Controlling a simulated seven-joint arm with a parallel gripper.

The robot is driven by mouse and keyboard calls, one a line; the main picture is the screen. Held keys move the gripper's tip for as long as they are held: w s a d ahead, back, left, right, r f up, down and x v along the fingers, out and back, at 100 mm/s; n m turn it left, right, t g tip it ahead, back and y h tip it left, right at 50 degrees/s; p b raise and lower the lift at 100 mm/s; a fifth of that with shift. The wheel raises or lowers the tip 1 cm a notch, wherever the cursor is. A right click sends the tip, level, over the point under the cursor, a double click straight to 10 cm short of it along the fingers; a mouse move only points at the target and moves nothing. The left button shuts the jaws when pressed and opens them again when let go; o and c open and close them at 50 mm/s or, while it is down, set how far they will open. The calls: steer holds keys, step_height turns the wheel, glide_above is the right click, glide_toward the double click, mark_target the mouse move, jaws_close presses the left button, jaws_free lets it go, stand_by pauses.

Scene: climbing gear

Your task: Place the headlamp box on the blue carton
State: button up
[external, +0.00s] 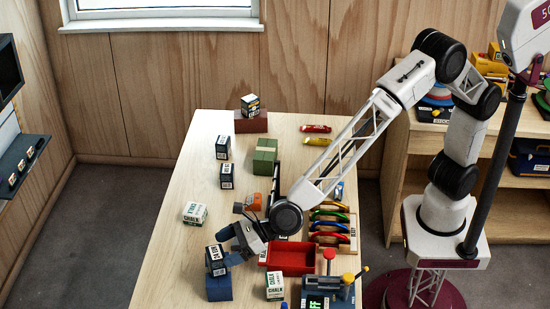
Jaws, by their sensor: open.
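A blue carton (219,288) stands near the front left of the table. A small dark box with a white label (214,257) sits on top of it. Its print is too small to read, so I cannot tell for sure that it is the headlamp box. Similar dark boxes stand farther back: one (223,148), another (226,177), and one with a yellow band (250,105) on a brown block. My gripper (227,246) is open, just right of the box on the blue carton. Whether the fingers touch that box is unclear.
White-and-green chalk boxes stand on the table, one left (195,213) and one at the front (275,285). A red tray (291,259), a rack of coloured carabiners (333,225) and a green block (265,156) are to the right. The table's left middle has free room.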

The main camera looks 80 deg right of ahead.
steer(key=v, duration=0.8)
steer(key=shift+s+d+r, duration=0.1)
steer(key=shift+d, duration=0.05)
stand_by(0.9)
